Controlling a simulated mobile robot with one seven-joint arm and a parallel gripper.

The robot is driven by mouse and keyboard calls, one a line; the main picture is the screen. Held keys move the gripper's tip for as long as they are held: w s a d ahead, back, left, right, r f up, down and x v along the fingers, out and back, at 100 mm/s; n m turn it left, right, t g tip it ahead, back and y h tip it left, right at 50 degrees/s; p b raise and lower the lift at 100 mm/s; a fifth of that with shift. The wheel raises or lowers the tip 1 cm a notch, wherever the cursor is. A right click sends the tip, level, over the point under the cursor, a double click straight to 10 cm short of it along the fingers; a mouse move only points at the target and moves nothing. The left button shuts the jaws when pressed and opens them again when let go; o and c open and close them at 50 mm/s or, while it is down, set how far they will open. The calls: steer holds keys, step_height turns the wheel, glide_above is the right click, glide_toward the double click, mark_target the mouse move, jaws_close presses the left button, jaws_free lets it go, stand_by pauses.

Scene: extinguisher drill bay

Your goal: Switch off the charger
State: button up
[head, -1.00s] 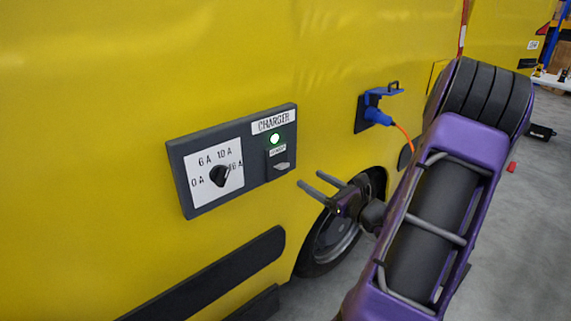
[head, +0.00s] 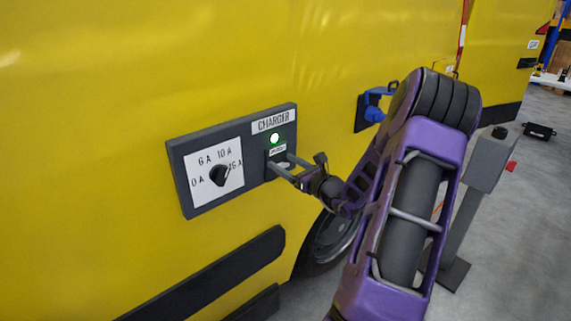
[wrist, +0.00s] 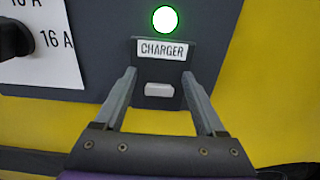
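The charger panel (head: 205,202) is a dark grey box on the yellow vehicle side. Its green lamp (head: 275,138) is lit, also in the wrist view (wrist: 165,18). Below the lamp and a small CHARGER label (wrist: 162,49) is a pale switch lever (wrist: 159,90). My gripper (head: 280,162) is in front of the lever, fingers open. In the wrist view, my gripper's fingers (wrist: 159,73) stand on either side of the lever, with gaps. A black rotary knob (head: 219,175) sits on the white scale at left, seemingly turned toward 16 A.
A blue plug and socket (head: 374,108) are on the vehicle right of the panel, partly behind my arm. A grey post (head: 487,165) stands on the floor at right. A wheel (head: 325,240) and a black side strip (head: 215,275) are below the panel.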

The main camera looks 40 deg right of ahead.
jaws_close()
steer(key=shift+f+b, duration=0.35)
steer(key=shift+b, duration=0.3)
steer(key=shift+s+f+t+b, duration=0.15)
steer(key=shift+f+t+b, duration=0.2)
steer(key=shift+t+b, duration=0.75)
steer(key=shift+s+t+b, duration=0.1)
steer(key=shift+t+b, duration=0.4)
steer(key=shift+b, duration=0.45)
steer(key=shift+r+t, duration=0.1)
steer(key=shift+t, duration=0.2)
steer(key=shift+o, duration=0.3)
jaws_free()
